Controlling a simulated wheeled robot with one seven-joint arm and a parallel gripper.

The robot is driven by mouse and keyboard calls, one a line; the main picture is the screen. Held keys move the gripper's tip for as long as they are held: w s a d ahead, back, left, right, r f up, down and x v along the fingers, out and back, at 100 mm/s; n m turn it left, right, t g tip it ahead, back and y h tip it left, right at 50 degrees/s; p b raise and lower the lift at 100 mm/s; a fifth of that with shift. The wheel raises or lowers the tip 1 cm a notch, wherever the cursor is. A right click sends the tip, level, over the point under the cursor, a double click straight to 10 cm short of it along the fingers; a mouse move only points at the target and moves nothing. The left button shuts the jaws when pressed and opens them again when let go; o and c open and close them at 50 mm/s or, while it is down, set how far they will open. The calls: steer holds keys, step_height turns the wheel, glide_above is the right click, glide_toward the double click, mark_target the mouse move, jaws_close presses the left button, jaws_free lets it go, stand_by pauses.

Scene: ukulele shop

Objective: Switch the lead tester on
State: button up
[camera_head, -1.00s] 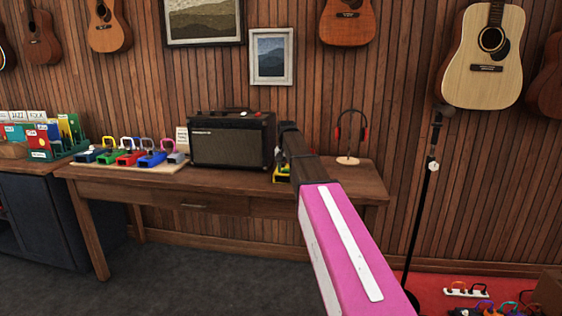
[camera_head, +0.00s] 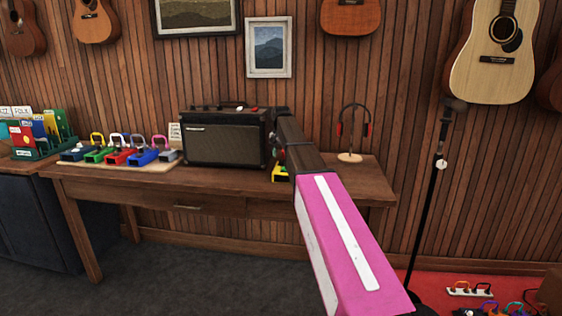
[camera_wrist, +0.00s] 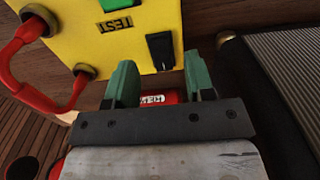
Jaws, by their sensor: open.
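The lead tester (camera_wrist: 130,35) is a yellow box in the wrist view, with an upside-down "TEST" label and a green part at its top edge. A black rocker switch (camera_wrist: 160,50) sits on its face, and a red lead (camera_wrist: 22,55) is plugged into its left side. My gripper (camera_wrist: 160,80) has green fingers, open and empty, just short of the switch, one to each side of it. I cannot tell whether they touch the box. In the head view only a yellow bit of the tester (camera_head: 280,173) shows, beside the amplifier and mostly behind my arm.
A black amplifier (camera_head: 222,140) stands close left of the tester on the wooden table (camera_head: 220,185). A headphone stand (camera_head: 352,135) is to the right. Coloured padlock-like items (camera_head: 118,150) sit at the table's left. A microphone stand (camera_head: 432,190) stands right of the table.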

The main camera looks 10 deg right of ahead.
mark_target(281, 163)
steer(key=shift+f, duration=1.7)
jaws_close()
steer(key=shift+w+d+r+g, duration=0.15)
steer(key=shift+w+g, duration=0.2)
steer(key=shift+g, duration=0.45)
steer(key=shift+g+y, duration=0.5)
steer(key=shift+g, duration=0.3)
jaws_free()
steer(key=shift+r, duration=0.1)
